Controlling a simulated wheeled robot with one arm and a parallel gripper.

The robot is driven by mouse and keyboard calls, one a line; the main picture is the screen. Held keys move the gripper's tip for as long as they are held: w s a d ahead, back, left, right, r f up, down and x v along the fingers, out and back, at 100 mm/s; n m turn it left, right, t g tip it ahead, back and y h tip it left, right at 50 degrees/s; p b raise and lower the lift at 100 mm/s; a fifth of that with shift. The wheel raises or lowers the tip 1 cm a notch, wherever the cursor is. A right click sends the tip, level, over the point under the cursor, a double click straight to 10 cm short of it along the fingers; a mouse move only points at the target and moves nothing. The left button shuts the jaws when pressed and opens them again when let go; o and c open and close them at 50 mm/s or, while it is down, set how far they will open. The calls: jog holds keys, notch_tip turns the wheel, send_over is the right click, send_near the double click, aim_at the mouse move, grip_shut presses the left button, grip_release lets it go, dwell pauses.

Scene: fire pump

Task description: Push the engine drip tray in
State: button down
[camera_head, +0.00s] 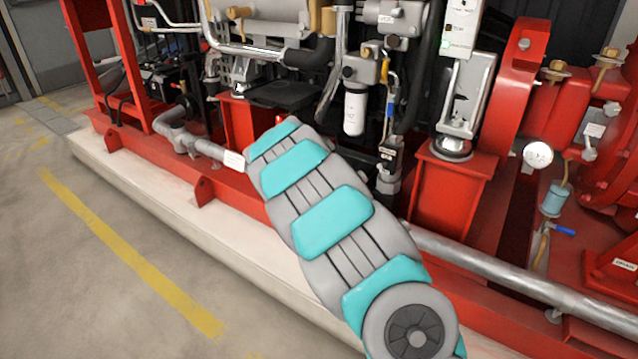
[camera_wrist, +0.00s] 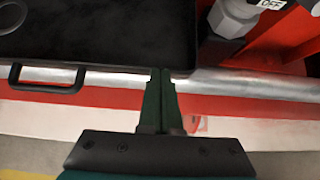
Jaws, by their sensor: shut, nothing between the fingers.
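The engine drip tray (camera_wrist: 110,38) is a flat black pan with a raised rim, filling the upper left of the wrist view. Its black bar handle (camera_wrist: 47,88) is on the front edge, left of my gripper. My gripper (camera_wrist: 162,72) is shut and empty. Its fingertips are at the tray's front edge, near the right corner; I cannot tell whether they touch it. In the head view my arm hides the gripper and most of the area around it.
A silver pipe (camera_wrist: 245,85) and red base rail (camera_wrist: 255,106) run below the tray front. A grey fitting (camera_wrist: 232,18) stands right of the tray. In the head view, a pale plinth (camera_head: 150,195) edges the pump skid, and the floor (camera_head: 60,270) at left is clear.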

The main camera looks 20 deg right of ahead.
jog(key=shift+w+d+p, duration=0.7)
jog(key=shift+w+d, duration=0.25)
jog(key=shift+d, duration=0.35)
jog(key=shift+w+d+p, duration=0.7)
jog(key=shift+w+d, duration=0.25)
jog(key=shift+d, duration=0.3)
jog(key=shift+s, duration=0.1)
